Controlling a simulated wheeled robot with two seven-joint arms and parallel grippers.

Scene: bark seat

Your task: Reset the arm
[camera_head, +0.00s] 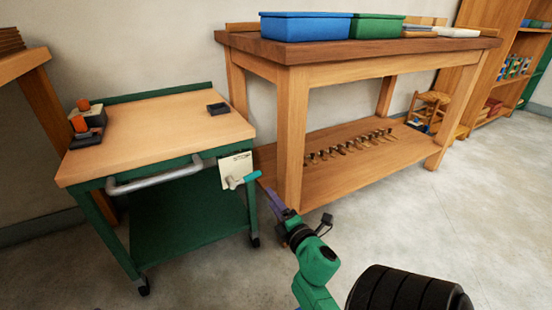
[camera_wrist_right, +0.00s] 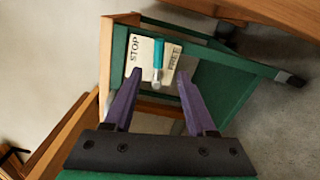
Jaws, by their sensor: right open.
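My right arm comes up from the bottom of the head view, and its right gripper (camera_head: 273,198) has purple fingers. It is in front of the green cart's right side, below and right of a lever with a teal handle (camera_head: 251,177). In the wrist view the right gripper (camera_wrist_right: 159,75) is open, with nothing between its fingers. The teal handle (camera_wrist_right: 158,54) shows beyond the gap between the fingertips, in front of a pale card (camera_wrist_right: 139,55) marked STOP and FREE. Whether the fingers touch the lever is not clear. My left gripper is not in view.
The wood-topped green cart (camera_head: 150,135) carries a small black tray (camera_head: 218,108) and orange-topped items (camera_head: 79,123). A wooden workbench (camera_head: 291,130) stands close to the right, with a blue bin (camera_head: 305,28) and a green bin (camera_head: 376,27). Open floor lies at the right.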

